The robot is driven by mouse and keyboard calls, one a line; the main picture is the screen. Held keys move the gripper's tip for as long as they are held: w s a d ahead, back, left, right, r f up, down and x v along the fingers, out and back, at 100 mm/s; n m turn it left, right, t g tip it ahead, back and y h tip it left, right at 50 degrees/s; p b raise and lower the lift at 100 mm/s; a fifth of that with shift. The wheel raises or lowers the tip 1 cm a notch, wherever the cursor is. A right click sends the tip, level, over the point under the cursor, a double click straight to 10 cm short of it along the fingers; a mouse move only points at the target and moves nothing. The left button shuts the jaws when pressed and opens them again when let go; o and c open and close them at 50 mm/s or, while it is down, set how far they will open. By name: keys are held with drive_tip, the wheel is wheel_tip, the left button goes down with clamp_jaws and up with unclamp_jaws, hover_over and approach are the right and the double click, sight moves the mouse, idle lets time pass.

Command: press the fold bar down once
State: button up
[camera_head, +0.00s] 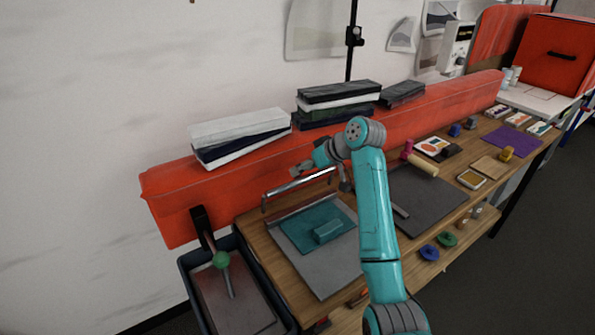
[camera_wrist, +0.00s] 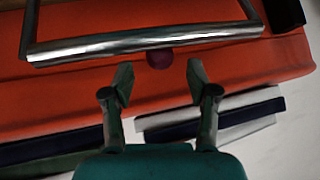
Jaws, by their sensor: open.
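The fold bar (camera_head: 298,188) is a silver metal frame raised above the back of a grey board (camera_head: 330,275) on the wooden bench. In the wrist view its long metal rod (camera_wrist: 145,43) crosses the top of the picture, just beyond my fingertips. My gripper (camera_head: 303,169) is close to the bar, at its back side in the head view. In the wrist view my gripper (camera_wrist: 160,80) is open with nothing between its fingers. I see no clear contact with the bar. A dark red round knob (camera_wrist: 160,59) shows between the fingertips and the rod.
A red ledge (camera_head: 235,185) runs behind the bench, with stacked books (camera_head: 240,135) on it. A teal sheet and block (camera_head: 328,230) lie on the board. A roller (camera_head: 423,165) is to the right.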

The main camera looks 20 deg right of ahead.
drive_tip(key=shift+x, duration=1.6)
clamp_jaws()
